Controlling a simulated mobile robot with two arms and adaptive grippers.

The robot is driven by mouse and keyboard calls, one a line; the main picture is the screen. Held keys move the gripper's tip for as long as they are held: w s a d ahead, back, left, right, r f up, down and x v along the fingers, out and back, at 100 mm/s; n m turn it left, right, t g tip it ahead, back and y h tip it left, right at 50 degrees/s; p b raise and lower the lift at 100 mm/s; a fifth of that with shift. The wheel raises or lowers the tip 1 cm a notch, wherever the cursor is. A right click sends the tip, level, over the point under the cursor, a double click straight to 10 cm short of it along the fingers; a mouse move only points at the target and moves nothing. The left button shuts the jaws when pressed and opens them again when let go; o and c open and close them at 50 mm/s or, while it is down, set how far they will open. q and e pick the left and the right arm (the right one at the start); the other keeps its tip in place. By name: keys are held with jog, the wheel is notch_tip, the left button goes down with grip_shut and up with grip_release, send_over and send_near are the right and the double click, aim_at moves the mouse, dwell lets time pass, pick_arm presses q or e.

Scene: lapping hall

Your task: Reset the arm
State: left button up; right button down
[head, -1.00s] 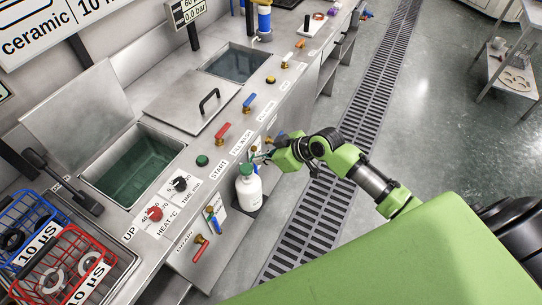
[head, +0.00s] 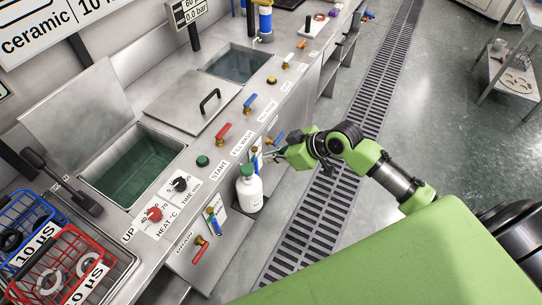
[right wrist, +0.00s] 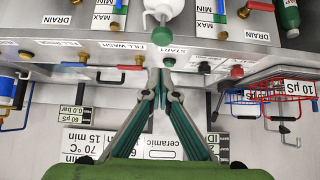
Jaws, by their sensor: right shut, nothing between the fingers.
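My right arm, green with dark joints, reaches from the lower right toward the bench front in the head view. Its gripper (head: 273,155) is beside the front panel, just above and right of the white bottle with a green cap (head: 249,188). In the right wrist view the right gripper (right wrist: 161,66) has its fingers together with nothing between them. The white bottle also shows beyond the fingertips in that view (right wrist: 172,14). My left gripper is not in view.
The steel bench carries a red-handled valve (head: 223,133), a blue-handled valve (head: 249,103), an open tank (head: 132,168) and a lid with a black handle (head: 190,102). A red wire basket (head: 62,270) is at lower left. The floor by the drain grate (head: 345,160) is clear.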

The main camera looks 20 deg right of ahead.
dwell(0.3)
jog(key=s+d+f+m+g+h+b, duration=0.1)
jog(key=s+d+f+m, duration=0.15)
jog(key=f, duration=0.75)
jog(key=s+d+f+m+h+b, duration=0.1)
jog(key=s+d+f+h, duration=0.2)
jog(key=f, duration=0.8)
jog(key=s+d+f+m+g+b, duration=0.1)
jog(key=s+d+f+m, duration=0.3)
jog(key=f, duration=0.6)
jog(key=s+a+f+n+g+h+b, duration=0.1)
jog(key=s+a+f+n+g, duration=0.1)
jog(key=s+f, duration=1.2)
jog(key=s+a+f, duration=0.2)
jog(key=s, duration=0.5)
jog(key=s+a+f+g, duration=0.1)
jog(key=s+f, duration=0.1)
jog(key=s, duration=0.5)
jog(key=s+a+f+g+b, duration=0.1)
jog(key=s+a+f, duration=0.1)
jog(key=s, duration=0.5)
jog(key=shift+a+f, duration=0.3)
jog(key=shift+f, duration=0.05)
